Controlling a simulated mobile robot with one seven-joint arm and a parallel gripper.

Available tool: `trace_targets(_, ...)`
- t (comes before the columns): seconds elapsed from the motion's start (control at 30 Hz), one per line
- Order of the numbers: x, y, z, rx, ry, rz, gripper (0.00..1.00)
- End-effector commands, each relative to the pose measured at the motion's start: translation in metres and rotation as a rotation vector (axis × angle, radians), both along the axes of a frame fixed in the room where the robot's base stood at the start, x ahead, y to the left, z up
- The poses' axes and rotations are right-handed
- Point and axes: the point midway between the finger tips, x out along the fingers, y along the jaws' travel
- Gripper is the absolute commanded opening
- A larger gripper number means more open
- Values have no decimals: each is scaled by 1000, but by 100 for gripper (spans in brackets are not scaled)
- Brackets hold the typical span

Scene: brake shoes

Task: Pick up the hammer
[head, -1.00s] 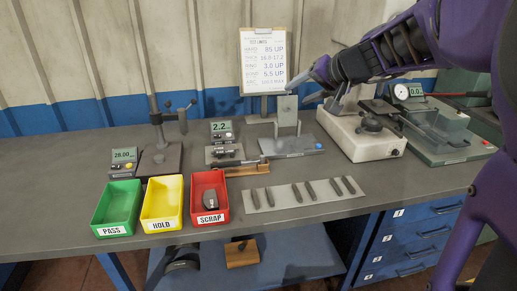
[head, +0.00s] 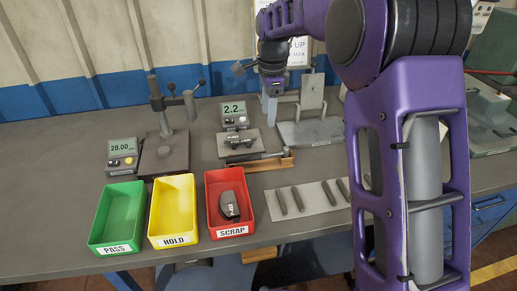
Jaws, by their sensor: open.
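No hammer stands out clearly. A slim dark tool (head: 256,156) lies along a wooden rest (head: 268,164) near the middle of the bench. It may be the hammer, but its head is too small to make out. My gripper (head: 256,92) is above the back of the bench, behind and higher than this tool, and apart from it. Its pale fingers are spread and nothing shows between them. My purple arm hides the right part of the bench.
Green (head: 118,217), yellow (head: 173,210) and red (head: 231,203) bins stand along the front edge; the red one holds a dark part. Dark strips lie on a pale mat (head: 298,205). A gauge stand (head: 166,150) and a grey fixture (head: 310,130) stand behind.

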Motion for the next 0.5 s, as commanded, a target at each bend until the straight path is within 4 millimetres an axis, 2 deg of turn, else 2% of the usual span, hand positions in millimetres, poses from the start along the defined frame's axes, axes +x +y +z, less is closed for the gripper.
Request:
trace_targets(0.17,2,0,-17,-4,7,-26,56)
trace_targets(0.5,9,3,-91,-4,8,-23,56)
